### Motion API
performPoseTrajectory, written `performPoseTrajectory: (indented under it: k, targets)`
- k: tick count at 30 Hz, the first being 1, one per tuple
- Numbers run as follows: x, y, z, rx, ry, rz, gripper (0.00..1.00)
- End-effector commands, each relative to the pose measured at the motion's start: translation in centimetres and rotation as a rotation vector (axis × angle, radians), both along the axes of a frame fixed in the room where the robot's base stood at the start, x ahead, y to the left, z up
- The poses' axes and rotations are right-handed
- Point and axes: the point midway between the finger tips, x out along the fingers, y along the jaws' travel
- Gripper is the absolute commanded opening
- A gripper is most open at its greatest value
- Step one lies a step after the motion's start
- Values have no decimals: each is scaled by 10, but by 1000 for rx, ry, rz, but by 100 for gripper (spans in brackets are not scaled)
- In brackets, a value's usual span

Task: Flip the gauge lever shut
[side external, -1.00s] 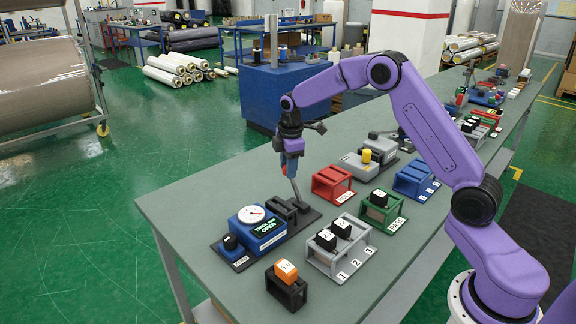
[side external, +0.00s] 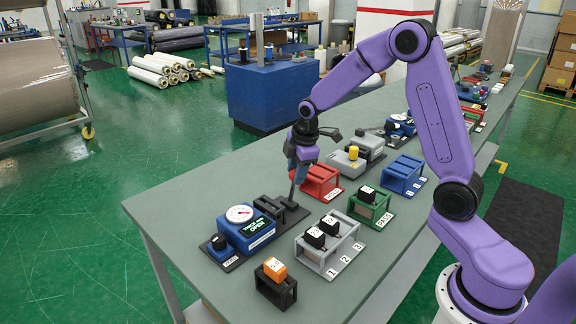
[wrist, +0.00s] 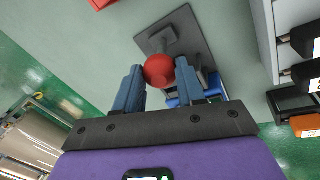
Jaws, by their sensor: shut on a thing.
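The gauge (side external: 226,240) is a blue box with a white dial (side external: 240,213) and a screen that reads OPEN, on a dark baseplate near the table's left end. Its lever (side external: 292,192) stands up steeply from the plate's right end, beside a black clamp block (side external: 268,208). The lever's red ball knob (wrist: 159,70) sits between the blue fingers in the wrist view. My gripper (side external: 294,174) is shut on this knob, above the plate. In the wrist view, my gripper (wrist: 157,82) hides part of the gauge (wrist: 183,101).
A red rack (side external: 320,182) stands close behind the lever. A grey rack (side external: 328,246) with black blocks and a green rack (side external: 371,208) stand to the right. A black holder with an orange block (side external: 274,270) is at the front. The table left of the gauge is clear.

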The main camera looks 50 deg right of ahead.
Motion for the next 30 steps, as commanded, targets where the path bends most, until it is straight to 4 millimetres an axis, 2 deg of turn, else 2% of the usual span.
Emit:
performPoseTrajectory:
  k: [1,4,9,21,30]
  targets:
    - [-14,2,-10,-1,37,2,0]
    - [-22,2,-13,-2,39,3,0]
    - [-34,3,-18,-2,-64,6,0]
    - [-49,3,-27,-3,-93,6,0]
    - [-51,4,-29,-2,-94,7,0]
